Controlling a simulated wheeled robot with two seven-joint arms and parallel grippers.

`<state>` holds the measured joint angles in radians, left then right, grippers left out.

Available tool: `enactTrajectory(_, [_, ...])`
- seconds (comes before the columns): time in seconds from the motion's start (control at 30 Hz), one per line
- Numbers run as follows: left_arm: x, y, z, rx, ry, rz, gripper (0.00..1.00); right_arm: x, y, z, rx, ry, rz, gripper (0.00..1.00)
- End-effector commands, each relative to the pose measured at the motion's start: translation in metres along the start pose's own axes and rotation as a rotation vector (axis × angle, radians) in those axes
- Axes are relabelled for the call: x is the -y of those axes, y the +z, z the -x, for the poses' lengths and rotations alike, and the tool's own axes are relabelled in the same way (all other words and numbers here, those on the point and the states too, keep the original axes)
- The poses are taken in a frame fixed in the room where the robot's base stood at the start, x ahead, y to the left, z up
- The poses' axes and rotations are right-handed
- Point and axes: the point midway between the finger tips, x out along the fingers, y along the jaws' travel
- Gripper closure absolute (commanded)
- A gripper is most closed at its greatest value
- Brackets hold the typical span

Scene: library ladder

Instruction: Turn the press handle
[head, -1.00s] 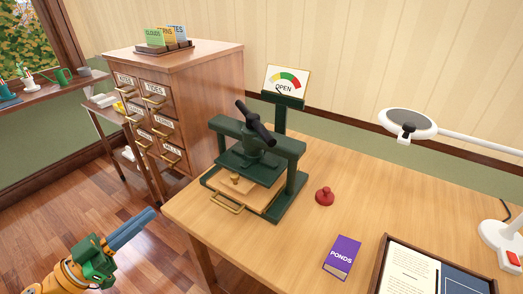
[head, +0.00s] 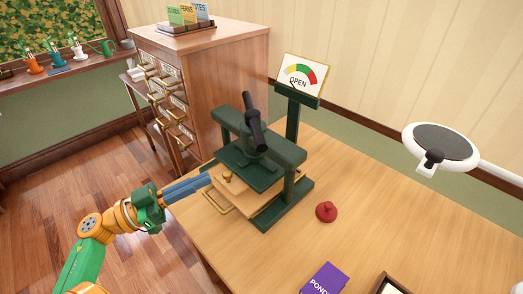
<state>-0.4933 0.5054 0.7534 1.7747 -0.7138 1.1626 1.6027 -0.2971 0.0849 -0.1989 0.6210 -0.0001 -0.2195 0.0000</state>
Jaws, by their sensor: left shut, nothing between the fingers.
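The green press (head: 282,152) stands on the wooden desk. Its dark press handle (head: 253,121) sits on top of the screw and is tilted, its upper end toward the back. A sign with a coloured dial (head: 300,77) behind the press reads OPEN. A wooden board (head: 262,194) with a brass pull (head: 218,201) lies in the press under the green plate. My left gripper (head: 208,179) has blue fingers, shut and empty, at the desk's left edge, close to the front left of the press and below the handle. My right gripper is not in view.
A drawer cabinet (head: 215,75) stands behind at left.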

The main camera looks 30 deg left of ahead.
Motion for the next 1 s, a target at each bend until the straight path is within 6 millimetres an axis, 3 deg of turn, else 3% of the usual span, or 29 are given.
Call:
enactTrajectory(0.3, [0.0, -0.006, -0.07, -0.006, 0.001, -0.002, 1.0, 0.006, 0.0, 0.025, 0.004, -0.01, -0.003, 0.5])
enactTrajectory(0.5, [0.0, -0.005, -0.107, -0.005, 0.001, -0.001, 1.0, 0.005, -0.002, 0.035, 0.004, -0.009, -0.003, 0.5])
enactTrajectory(0.7, [0.0, -0.002, -0.124, -0.003, 0.0, 0.0, 1.0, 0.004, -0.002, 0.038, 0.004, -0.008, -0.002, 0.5])
enactTrajectory(1.0, [0.0, -0.001, -0.125, -0.002, 0.0, -0.001, 1.0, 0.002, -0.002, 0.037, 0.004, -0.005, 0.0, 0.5])
